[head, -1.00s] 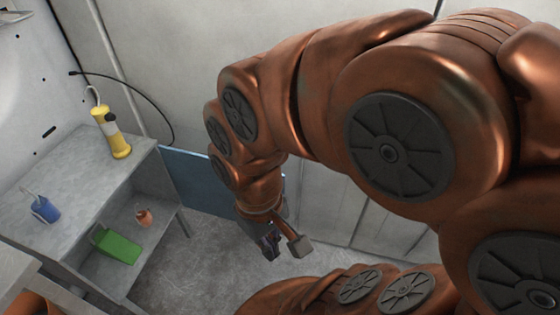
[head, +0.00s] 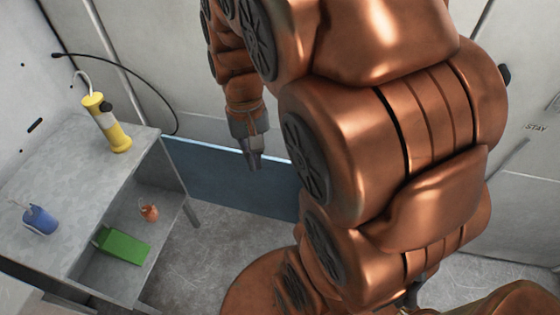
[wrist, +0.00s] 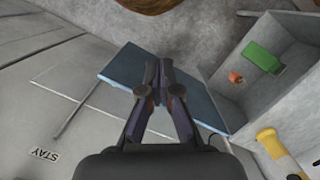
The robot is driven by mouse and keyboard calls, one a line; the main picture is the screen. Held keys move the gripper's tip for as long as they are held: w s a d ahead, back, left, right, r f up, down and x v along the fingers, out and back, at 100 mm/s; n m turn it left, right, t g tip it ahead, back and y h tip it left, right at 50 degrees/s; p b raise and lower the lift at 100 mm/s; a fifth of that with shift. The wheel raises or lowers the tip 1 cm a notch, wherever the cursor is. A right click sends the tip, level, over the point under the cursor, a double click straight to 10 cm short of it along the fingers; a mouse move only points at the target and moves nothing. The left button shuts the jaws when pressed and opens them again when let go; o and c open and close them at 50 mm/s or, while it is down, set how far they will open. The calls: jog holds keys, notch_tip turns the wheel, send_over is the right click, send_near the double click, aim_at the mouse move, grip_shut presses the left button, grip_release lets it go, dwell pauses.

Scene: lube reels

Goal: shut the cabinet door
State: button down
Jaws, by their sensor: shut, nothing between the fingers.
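The grey metal cabinet (head: 100,175) stands at the left of the head view, its front uncovered. Its blue door (head: 210,182) stands swung open, extending right from the cabinet's far side along the pale wall. The door also shows in the wrist view (wrist: 112,78), partly hidden behind my gripper. My gripper (head: 254,168) is shut and empty, overlapping the door's right part in the head view. In the wrist view its fingertips (wrist: 158,64) lie over the door's upper part. I cannot tell whether they touch it.
A green box (head: 122,244) and a small orange item (head: 149,212) are inside the cabinet. Bare floor (head: 215,240) lies before the cabinet and door.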

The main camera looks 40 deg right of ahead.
jog(key=w+d+f+m+y+b, duration=0.1)
jog(key=w+d+f+m+b, duration=0.2)
jog(key=w+d+f, duration=0.45)
jog(key=w+d+f+m+y+b, duration=0.1)
jog(key=w+d+f+m+b, duration=0.3)
jog(key=d+f, duration=0.65)
notch_tip(320, 180, down, 8)
jog(key=p, duration=0.2)
jog(key=shift+s+a+n, duration=0.2)
jog(key=shift+n, duration=0.1)
jog(key=shift+r, duration=0.15)
jog(key=shift+a, duration=0.15)
